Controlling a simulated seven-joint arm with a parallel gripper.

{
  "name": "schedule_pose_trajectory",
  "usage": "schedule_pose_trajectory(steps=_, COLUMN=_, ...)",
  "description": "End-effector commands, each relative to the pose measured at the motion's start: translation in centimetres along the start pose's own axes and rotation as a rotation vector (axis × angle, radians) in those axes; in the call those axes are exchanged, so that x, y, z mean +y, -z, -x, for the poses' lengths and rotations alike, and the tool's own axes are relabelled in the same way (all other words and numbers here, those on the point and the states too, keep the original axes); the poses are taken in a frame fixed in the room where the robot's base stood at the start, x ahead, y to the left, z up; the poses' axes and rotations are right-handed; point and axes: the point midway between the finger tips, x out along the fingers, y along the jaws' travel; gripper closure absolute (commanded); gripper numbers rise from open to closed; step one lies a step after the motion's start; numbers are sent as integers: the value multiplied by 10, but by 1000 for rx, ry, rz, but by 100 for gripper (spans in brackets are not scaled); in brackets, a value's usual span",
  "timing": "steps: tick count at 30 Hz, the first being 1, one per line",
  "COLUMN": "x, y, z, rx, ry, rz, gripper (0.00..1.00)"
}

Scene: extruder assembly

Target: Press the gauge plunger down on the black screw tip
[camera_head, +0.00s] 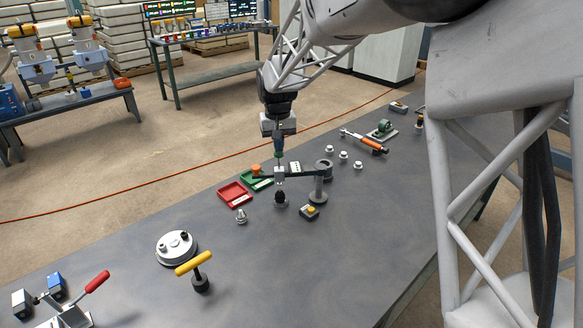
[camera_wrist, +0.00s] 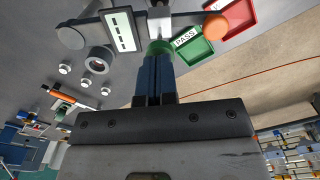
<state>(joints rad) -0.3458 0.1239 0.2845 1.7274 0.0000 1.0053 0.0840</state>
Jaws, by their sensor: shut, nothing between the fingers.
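At the arm's end is a pale plunger block (camera_head: 279,173) with a green cap (camera_head: 279,158), which also shows in the wrist view (camera_wrist: 160,46). The black screw tip (camera_head: 280,196) stands upright below the block on a small grey base. I cannot tell whether plunger and tip touch. My gripper (camera_head: 279,150) points down, shut and empty, with blue fingers (camera_wrist: 156,98) at the green cap. The wrist view hides the screw tip.
A red tray (camera_head: 234,195) and a green PASS tray (camera_wrist: 187,44) lie left of and behind the gauge, with an orange knob (camera_head: 256,170) nearby. A yellow T-handle (camera_head: 196,264) stands in front. The front right tabletop is clear.

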Motion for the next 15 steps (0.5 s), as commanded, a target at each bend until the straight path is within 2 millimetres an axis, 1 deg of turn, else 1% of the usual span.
schedule_pose_trajectory(steps=15, x=0, y=0, z=-13, rx=-1, ry=0, rz=0, gripper=100)
